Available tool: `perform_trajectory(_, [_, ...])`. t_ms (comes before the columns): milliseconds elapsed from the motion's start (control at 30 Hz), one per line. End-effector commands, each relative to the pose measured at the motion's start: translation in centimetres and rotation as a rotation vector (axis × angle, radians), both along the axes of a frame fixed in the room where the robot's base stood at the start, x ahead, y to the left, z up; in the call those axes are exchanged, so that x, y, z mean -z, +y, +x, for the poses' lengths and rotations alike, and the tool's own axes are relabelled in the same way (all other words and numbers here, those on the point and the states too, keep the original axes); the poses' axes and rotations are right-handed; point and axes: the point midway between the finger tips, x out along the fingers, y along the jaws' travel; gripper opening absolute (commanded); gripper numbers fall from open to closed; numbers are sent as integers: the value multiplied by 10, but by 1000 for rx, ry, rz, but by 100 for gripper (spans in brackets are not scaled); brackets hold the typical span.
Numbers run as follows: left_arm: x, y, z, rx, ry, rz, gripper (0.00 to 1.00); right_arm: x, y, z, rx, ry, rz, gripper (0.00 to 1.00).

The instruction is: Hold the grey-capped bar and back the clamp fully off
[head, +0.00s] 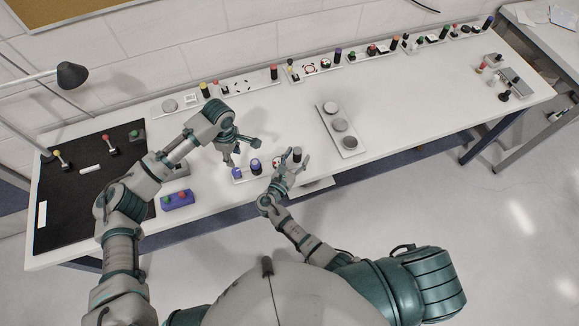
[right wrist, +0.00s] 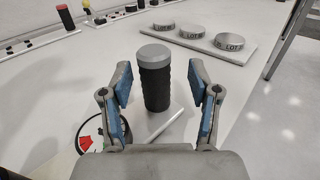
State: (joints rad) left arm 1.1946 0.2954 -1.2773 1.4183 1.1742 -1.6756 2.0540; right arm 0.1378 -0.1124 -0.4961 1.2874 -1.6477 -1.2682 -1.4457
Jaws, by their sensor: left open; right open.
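The grey-capped bar (head: 297,154) is an upright black ribbed cylinder at the right end of a small pale plate. In the right wrist view the bar (right wrist: 155,80) stands between the fingers of my right gripper (right wrist: 160,70), with gaps on both sides. My right gripper (head: 294,164) is open near it in the head view. My left gripper (head: 243,153) is open and empty above the plate's left part. Below it are two blue-topped knobs (head: 255,166) and a red-and-white dial (head: 277,162); the dial (right wrist: 90,135) is partly hidden in the right wrist view. I cannot tell which part is the clamp.
A tray with several grey discs (head: 340,125) lies behind and right of the bar. A purple button box (head: 177,200) and a black mat (head: 80,215) are at the left. Rows of knobs (head: 310,68) line the back. The table's front edge is close to the plate.

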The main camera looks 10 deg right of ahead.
Motion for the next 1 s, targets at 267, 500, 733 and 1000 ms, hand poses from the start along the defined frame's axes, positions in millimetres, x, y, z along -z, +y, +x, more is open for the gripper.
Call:
perform_trajectory(267, [0,3,0,-1,0,-2,42,-1,-6,8,0,-1,-2,61])
perform_trajectory(500, [0,0,0,0,-1,1,42,0,-8,8,0,-1,1,41])
perform_trajectory(733, [0,-2,0,0,0,2,42,1,-10,8,0,0,3,0])
perform_trajectory(1000, [0,0,0,-1,0,0,42,1,-8,7,1,2,2,0])
